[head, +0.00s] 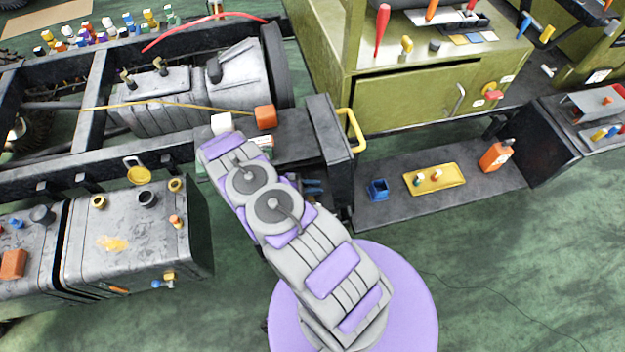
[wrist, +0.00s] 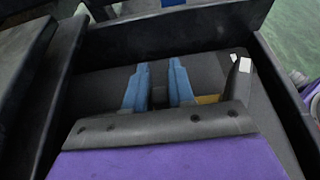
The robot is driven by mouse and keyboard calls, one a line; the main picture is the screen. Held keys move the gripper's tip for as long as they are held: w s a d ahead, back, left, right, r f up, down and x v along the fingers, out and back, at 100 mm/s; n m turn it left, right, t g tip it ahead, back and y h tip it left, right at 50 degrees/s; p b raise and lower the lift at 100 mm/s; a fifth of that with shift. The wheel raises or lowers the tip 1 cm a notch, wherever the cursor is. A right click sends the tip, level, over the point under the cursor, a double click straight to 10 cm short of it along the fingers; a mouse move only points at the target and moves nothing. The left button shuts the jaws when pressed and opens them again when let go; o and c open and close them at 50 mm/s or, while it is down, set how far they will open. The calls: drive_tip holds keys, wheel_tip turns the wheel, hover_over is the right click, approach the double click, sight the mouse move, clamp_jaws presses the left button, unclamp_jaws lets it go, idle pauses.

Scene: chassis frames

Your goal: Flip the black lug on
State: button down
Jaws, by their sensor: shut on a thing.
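My gripper (wrist: 159,68) shows in the wrist view as two blue fingers with a narrow gap between them. It is shut on a dark piece that looks like the black lug (wrist: 159,86). The lug is hard to make out against the dark surface behind it, and its position cannot be told. In the head view my arm hides most of the gripper; a bit of blue finger (head: 313,187) shows to the right of the arm, by the black chassis upright.
A black wall (wrist: 175,35) crosses behind the fingers. A yellow handle (head: 352,130) sticks out near the arm. An orange block (head: 265,117) and a white block (head: 222,123) sit on the chassis. A blue cup (head: 378,189) and yellow tray (head: 434,179) are on the right step.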

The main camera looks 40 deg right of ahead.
drive_tip(key=shift+w+r, duration=0.1)
drive_tip(key=shift+w, duration=0.05)
drive_tip(key=c, duration=1)
unclamp_jaws()
drive_tip(key=shift+c, duration=0.2)
drive_tip(key=shift+a, duration=0.1)
drive_tip(key=p+v, duration=0.2)
drive_tip(key=v, duration=1.5)
drive_tip(key=shift+w, duration=0.15)
drive_tip(key=shift+a, duration=0.1)
